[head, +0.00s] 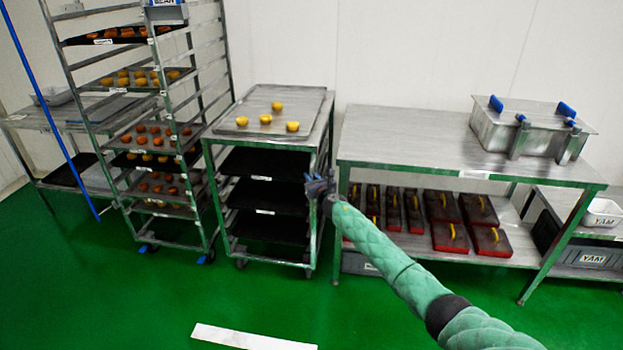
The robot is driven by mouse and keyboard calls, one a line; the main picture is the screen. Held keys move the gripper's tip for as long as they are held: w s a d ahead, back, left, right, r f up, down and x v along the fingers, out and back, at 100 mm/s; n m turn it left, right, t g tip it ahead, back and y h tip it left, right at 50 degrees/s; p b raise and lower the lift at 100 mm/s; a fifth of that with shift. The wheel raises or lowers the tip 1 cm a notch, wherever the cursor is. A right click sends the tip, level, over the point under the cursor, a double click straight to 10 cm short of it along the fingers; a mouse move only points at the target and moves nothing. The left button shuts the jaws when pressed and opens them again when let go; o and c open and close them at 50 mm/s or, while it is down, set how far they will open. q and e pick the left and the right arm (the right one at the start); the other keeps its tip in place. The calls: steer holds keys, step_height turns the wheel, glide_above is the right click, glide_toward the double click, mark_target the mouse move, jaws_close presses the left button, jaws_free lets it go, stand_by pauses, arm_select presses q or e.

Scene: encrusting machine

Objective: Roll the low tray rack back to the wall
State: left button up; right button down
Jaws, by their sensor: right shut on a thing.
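The low tray rack (212,163) is a metal frame on casters with a flat top and several dark trays (262,163) below. A metal tray with a few yellow pieces (265,119) lies on its top. It stands between the tall rack and the steel table, with the white wall (290,40) behind it. My right gripper (318,187) is at the rack's front right upright, shut on it as far as I can see; the fingertips are small and partly hidden. My left gripper is not in view.
A tall rack (195,105) with trays of buns stands close on the left. A white strip (253,337) lies on the open green floor in front.

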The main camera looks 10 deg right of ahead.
steer(key=c, duration=1.5)
jaws_free()
steer(key=shift+w+d+r, duration=0.15)
steer(key=shift+w, duration=0.05)
steer(key=shift+o, duration=0.3)
steer(key=shift+f, duration=0.2)
steer(key=shift+s+r, duration=0.1)
